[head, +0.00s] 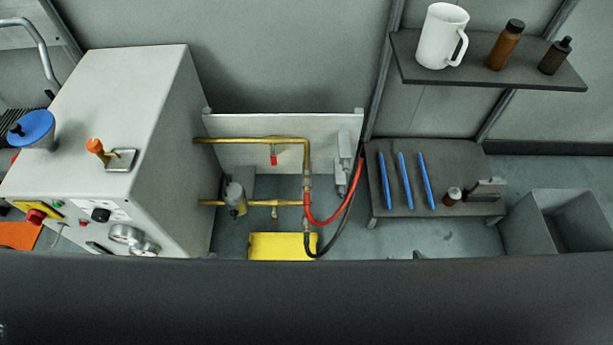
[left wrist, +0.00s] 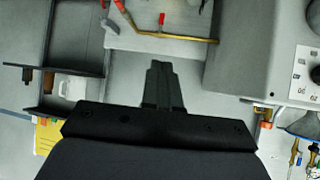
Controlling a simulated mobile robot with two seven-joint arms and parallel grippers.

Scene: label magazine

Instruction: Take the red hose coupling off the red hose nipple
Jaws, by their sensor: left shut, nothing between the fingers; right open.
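The red hose (head: 335,217) hangs in a loop in the head view. Its left end meets the brass pipework, where the red coupling (head: 307,198) appears to sit on the vertical pipe; the nipple inside cannot be made out. Part of a red hose also shows at the top of the left wrist view (left wrist: 119,5). My left gripper (left wrist: 160,66) is shut and empty in the left wrist view, below the pipework in that picture and apart from it. Neither gripper shows in the head view, and my right gripper is in no frame.
A black hose (head: 333,242) loops beside the red one. A red-handled valve (head: 273,158) hangs from the brass pipe (head: 240,140). A large grey cabinet (head: 120,75) stands left, a yellow box (head: 275,246) below. A low shelf (head: 400,207) with blue sticks stands right.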

